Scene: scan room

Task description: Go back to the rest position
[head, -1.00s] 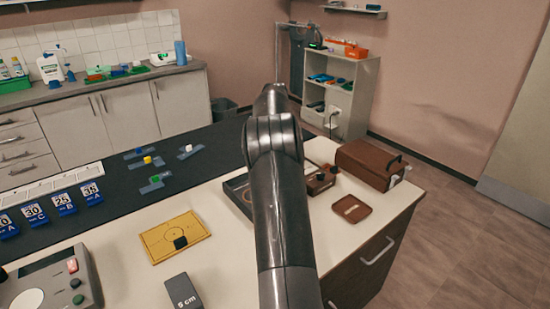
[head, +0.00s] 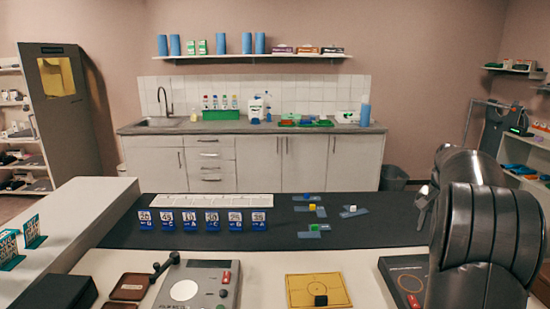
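My arm is folded at the right side of the head view, with its large dark joints close to the camera. A small grey part at its left edge looks like part of my gripper (head: 423,207). The rest of the gripper is hidden behind the arm links, so its fingers and anything between them cannot be made out. That part appears above the right end of the dark mat (head: 375,228), but its height cannot be told.
Numbered blue stands (head: 190,221) and small coloured cubes stand on the mat. A sink counter (head: 250,127) runs along the back wall.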

